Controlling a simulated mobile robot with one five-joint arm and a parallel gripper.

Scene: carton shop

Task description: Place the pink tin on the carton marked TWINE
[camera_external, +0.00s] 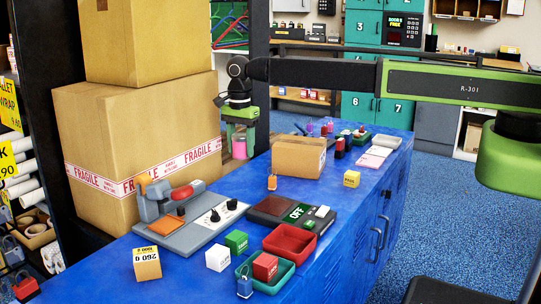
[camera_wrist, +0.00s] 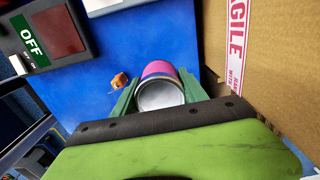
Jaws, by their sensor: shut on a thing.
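The pink tin (camera_external: 239,149) hangs between the green fingers of my gripper (camera_external: 240,146), held above the blue counter's left side, near the big FRAGILE carton. In the wrist view my gripper (camera_wrist: 160,95) is shut on the pink tin (camera_wrist: 158,70), whose grey round end faces the camera. A plain brown carton (camera_external: 298,158) stands on the counter to the right of the tin, apart from it. I cannot read the word TWINE on any carton.
Big stacked cartons (camera_external: 140,125) stand left of my gripper; one also fills the right of the wrist view (camera_wrist: 270,60). A small orange item (camera_external: 272,182) lies on the counter, as do a sealing device (camera_external: 175,210), a scale (camera_external: 290,213), a red tray (camera_external: 290,245) and small boxes.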

